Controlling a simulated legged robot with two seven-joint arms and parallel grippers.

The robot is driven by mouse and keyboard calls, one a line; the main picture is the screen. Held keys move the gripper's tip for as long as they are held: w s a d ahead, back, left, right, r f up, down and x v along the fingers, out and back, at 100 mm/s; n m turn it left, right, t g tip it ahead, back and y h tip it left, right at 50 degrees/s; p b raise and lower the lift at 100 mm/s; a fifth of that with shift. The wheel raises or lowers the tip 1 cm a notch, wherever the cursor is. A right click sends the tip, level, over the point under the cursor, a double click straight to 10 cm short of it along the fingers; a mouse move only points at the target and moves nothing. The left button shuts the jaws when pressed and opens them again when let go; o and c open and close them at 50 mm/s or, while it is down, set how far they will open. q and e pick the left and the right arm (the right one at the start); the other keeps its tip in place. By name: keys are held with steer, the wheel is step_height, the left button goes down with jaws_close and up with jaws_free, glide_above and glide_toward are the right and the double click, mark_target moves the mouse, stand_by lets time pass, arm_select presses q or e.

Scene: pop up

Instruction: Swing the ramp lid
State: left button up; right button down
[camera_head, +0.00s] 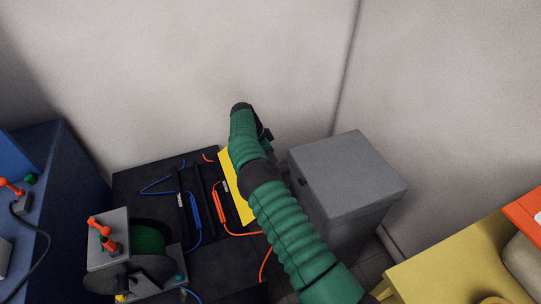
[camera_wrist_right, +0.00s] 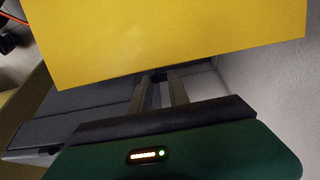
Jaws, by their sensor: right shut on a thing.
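The ramp lid appears to be the yellow panel (camera_head: 240,197), tilted up beside the black cabled surface in the head view. My green right arm hides part of it. In the right wrist view the yellow panel (camera_wrist_right: 170,40) fills the upper part. My right gripper (camera_wrist_right: 162,80) has its two fingers close together at the panel's lower edge, shut on it. The fingertips are partly hidden by the panel. The panel's hinge cannot be made out. My left gripper is in neither view.
A grey box (camera_head: 350,177) stands right of my arm. A black surface (camera_head: 150,190) carries blue and orange cables, with a green cable reel (camera_head: 150,241) in front. A blue case (camera_head: 70,170) is at left and a yellow table (camera_head: 445,268) at right. Pale walls close the back.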

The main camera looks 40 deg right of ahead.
steer(key=shift+w+r, duration=0.25)
steer(key=shift+r, duration=0.05)
stand_by(0.6)
